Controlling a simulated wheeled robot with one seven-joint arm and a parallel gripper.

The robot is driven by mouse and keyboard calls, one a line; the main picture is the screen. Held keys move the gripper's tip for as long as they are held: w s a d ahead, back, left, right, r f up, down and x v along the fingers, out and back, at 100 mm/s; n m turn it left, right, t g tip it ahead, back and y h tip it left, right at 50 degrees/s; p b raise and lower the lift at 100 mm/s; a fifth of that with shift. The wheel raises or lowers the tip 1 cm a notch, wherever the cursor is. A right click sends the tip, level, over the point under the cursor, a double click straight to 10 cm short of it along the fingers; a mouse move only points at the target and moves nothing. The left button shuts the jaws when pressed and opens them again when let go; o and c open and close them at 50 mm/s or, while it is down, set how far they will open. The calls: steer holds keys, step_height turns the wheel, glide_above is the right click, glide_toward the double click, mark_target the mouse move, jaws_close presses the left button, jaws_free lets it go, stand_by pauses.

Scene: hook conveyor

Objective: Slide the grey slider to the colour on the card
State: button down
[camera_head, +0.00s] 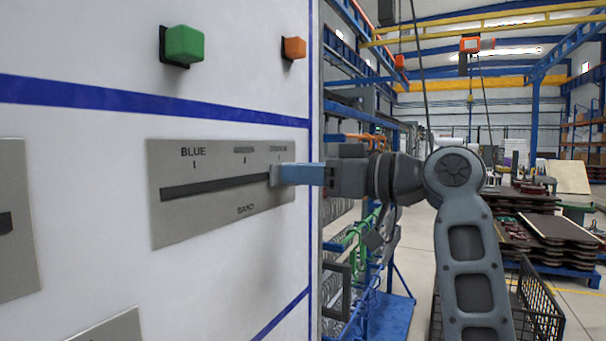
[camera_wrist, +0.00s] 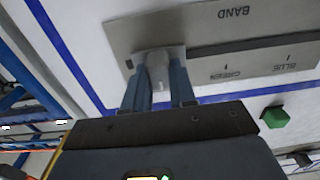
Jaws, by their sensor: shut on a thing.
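The grey slider (camera_head: 274,175) is at the right end of a dark slot (camera_head: 215,187) in a metal plate (camera_head: 170,229) on a white wall. Marks above the slot read "BLUE" at the left, a blurred word in the middle that reads "GREEN" in the wrist view, and an unreadable word at the right, over the slider. "BAND" is written below. My gripper (camera_head: 285,174) is shut on the slider, its bluish fingers reaching in from the right. In the upside-down wrist view the slider (camera_wrist: 158,68) stands between both fingers. I see no colour card in either view.
A green button (camera_head: 185,45) and an orange button (camera_head: 293,48) stick out from the wall above the plate. Another plate (camera_head: 18,255) is at the left. Blue stripes cross the wall. The wall ends just right of the plate, with the workshop beyond.

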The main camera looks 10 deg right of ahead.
steer(key=c, duration=0.9)
jaws_free()
steer(key=shift+w, duration=0.25)
steer(key=shift+b+v, duration=0.85)
steer(key=shift+v, duration=3.1)
